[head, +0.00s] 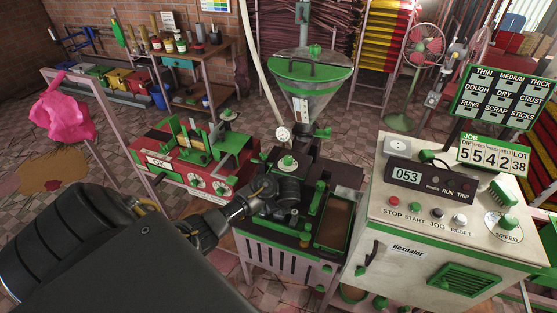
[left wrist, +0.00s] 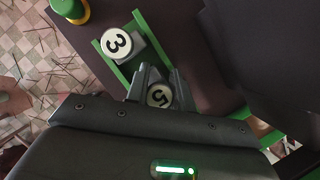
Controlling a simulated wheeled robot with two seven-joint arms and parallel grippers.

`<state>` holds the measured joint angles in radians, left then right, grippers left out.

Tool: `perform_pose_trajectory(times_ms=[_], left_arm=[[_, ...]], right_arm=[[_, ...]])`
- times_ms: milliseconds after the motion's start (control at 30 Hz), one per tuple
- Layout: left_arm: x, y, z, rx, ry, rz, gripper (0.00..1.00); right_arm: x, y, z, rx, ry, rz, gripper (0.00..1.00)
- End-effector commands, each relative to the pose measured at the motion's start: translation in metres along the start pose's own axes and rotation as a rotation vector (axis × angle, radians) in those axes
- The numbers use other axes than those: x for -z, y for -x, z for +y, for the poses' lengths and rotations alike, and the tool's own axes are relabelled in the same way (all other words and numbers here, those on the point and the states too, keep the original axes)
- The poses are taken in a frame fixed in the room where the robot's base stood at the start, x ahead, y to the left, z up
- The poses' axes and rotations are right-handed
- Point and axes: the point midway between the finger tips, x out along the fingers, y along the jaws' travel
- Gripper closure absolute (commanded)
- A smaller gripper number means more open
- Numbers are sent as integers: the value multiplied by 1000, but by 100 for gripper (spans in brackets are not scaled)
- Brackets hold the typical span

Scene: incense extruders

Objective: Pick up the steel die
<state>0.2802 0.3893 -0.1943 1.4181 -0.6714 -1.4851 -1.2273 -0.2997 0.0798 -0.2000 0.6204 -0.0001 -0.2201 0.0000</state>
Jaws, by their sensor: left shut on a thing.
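In the left wrist view, a round white face marked 5 (left wrist: 160,95) sits between the fingers of my left gripper (left wrist: 159,82). I take this piece for the steel die; most of its body is hidden by the fingers. The gripper is shut on it, over a green-edged rack (left wrist: 104,57). A second piece marked 3 (left wrist: 117,43) sits in the rack just beyond. In the head view, my left gripper (head: 268,190) is at the dark machine bench (head: 262,231); the held piece cannot be made out there. My right gripper is not in view.
A hopper (head: 311,85) rises behind the bench. A control cabinet (head: 440,237) stands to the right, reading 053, with a job board (head: 493,158) showing die 5. A red machine (head: 190,160) stands left. In the wrist view, a green-and-yellow knob (left wrist: 70,10) stands near the rack.

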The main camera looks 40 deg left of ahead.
Motion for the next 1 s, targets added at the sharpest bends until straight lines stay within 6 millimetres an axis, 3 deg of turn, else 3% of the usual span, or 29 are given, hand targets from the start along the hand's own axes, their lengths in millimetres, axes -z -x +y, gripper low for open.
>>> perform_pose_trajectory(times_ms=[167, 367, 633, 1000], left_arm=[[-2, 7, 0, 0, -1, 2, 100], [-10, 36, 0, 4, 2, 4, 100], [5, 103, 26, 5, 3, 4, 100], [50, 153, 67, 1, -1, 0, 100]], right_arm=[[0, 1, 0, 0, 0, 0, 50], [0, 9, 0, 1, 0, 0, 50], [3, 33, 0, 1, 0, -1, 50], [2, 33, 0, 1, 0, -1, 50]])
